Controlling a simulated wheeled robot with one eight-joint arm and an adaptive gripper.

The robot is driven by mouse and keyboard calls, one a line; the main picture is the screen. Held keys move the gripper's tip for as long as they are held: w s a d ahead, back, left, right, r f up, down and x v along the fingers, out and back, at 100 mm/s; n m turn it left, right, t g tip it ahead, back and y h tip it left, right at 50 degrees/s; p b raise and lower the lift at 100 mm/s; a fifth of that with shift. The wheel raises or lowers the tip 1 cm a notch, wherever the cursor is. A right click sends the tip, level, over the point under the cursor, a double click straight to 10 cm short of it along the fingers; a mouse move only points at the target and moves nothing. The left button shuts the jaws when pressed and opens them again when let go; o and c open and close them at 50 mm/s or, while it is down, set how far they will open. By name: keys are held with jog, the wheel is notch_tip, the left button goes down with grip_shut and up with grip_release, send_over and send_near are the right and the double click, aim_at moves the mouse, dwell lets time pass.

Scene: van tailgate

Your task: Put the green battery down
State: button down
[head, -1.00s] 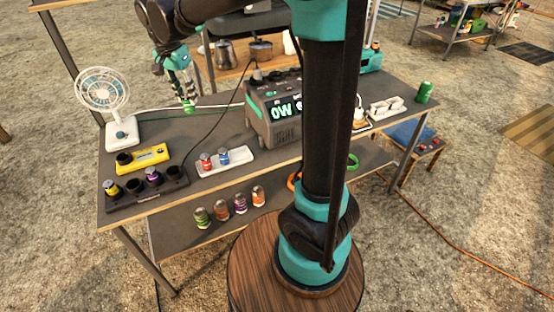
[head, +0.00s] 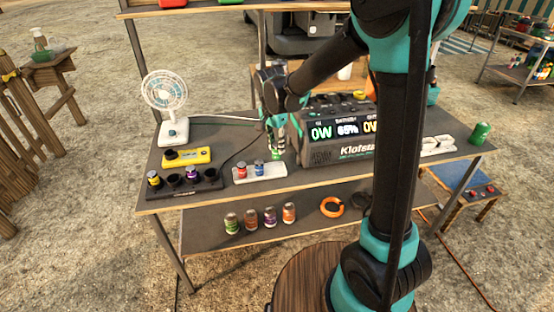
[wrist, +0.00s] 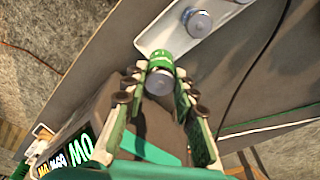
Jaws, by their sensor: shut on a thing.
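My gripper (head: 273,133) points down at the right end of the white battery tray (head: 247,178). It is shut on the green battery (head: 277,155). In the wrist view the fingers (wrist: 150,88) grip the silver-ended green battery (wrist: 160,62) from both sides, and it overlaps the end of the white tray (wrist: 147,40). I cannot tell whether its lower end touches the tray. A red battery (head: 241,170) and a blue battery (head: 259,167) stand in the tray to its left.
The power station (head: 335,150) stands close to the right of my gripper. A yellow charger (head: 190,158), a black holder (head: 207,184) with batteries, and a fan (head: 168,100) are to the left. Several cans stand on the lower shelf (head: 330,228). A green can (head: 480,133) is far right.

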aim_at(276, 158)
jog(key=shift+f, duration=3.2)
jog(key=shift+f, duration=0.1)
jog(key=c, duration=1.2)
grip_release()
jog(key=r, duration=0.8)
jog(key=s+a+r, duration=0.1)
jog(key=r, duration=0.3)
jog(key=shift+s, duration=0.1)
jog(key=s+d+f+n+t, duration=0.1)
jog(key=s+d+f+n, duration=0.2)
jog(key=s+d, duration=0.6)
jog(key=s+d+f+n+t, duration=0.2)
jog(key=s+d+f+n, duration=0.2)
jog(key=s+d, duration=0.5)
jog(key=d+f, duration=0.2)
jog(key=d, duration=0.4)
jog(key=shift+d+f+n+y, duration=0.25)
jog(key=shift+d+n+y, duration=0.05)
jog(key=shift+y, duration=0.1)
